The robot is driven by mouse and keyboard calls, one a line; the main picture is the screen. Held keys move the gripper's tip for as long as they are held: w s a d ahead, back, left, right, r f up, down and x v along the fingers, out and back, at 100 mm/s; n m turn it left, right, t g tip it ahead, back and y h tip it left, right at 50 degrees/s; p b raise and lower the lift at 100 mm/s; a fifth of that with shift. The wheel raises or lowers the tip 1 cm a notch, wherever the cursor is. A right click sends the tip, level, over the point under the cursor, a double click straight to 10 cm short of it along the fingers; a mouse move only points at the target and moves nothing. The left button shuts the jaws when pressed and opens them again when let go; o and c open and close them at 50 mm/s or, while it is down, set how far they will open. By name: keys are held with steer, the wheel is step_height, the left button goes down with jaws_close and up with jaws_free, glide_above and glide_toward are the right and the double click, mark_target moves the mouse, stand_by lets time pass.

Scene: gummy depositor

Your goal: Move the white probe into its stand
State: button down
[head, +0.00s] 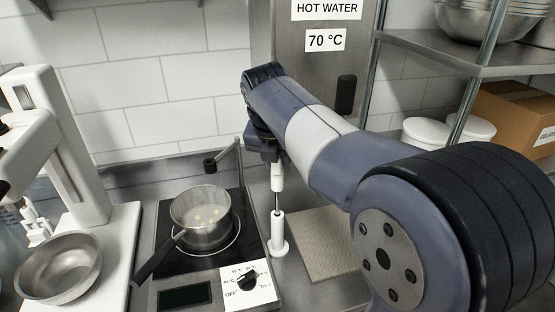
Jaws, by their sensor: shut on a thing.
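My gripper (270,157) is above the counter, to the right of the hotplate, and points down. It is shut on the white probe (277,181), which hangs upright with its thin metal rod downward. The stand (278,234) is a slim white upright tube on a round base, directly below the probe. The rod's lower end meets the stand's top in the picture; I cannot tell whether it is inside the tube or in front of or behind it. My fingertips are small and partly hidden by the wrist.
A steel pot (201,222) with pale pieces sits on the black hotplate (172,270), left of the stand; its handle points front left. A control dial (248,280) is in front. A grey board (325,245) lies right.

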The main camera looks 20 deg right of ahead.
steer(key=shift+f+b, duration=0.65)
steer(key=shift+f, duration=0.6)
steer(key=c, duration=1.1)
jaws_free()
steer(key=v, duration=1.1)
steer(key=shift+f, duration=0.1)
steer(key=shift+f, duration=0.1)
